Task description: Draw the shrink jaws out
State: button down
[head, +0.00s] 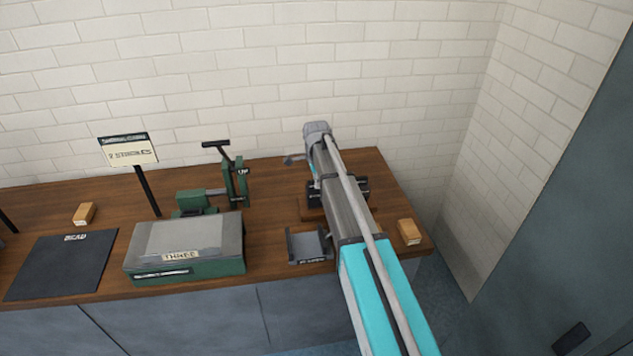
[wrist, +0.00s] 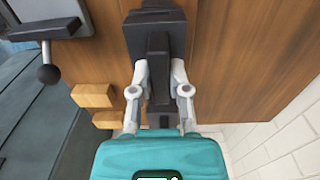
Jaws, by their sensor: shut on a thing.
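In the wrist view my gripper (wrist: 159,70) is shut on a narrow dark grey piece (wrist: 158,62), with one finger on each side. This piece lies along the middle of a wider dark block (wrist: 135,32), which appears to be the shrink jaws unit. In the head view a black unit (head: 362,188) shows on both sides of my arm, near the bench's right end. My arm covers its middle and hides my gripper there. I cannot tell how far the held piece is drawn out.
A wooden bench (head: 275,190) carries a green lever tool (head: 235,182), a grey-topped green box (head: 185,240), a small dark tray (head: 308,245), a black mat (head: 65,265) and a wooden block (head: 409,232). A ball-knobbed lever (wrist: 48,72) is left in the wrist view. Brick walls stand behind and right.

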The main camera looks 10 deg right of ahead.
jog(key=shift+f+b, duration=0.4)
jog(key=c, duration=0.5)
grip_release()
jog(key=shift+r, duration=0.25)
notch_tip(320, 180, up, 9)
jog(key=p, duration=0.9)
jog(key=shift+s, duration=0.1)
dwell(1.1)
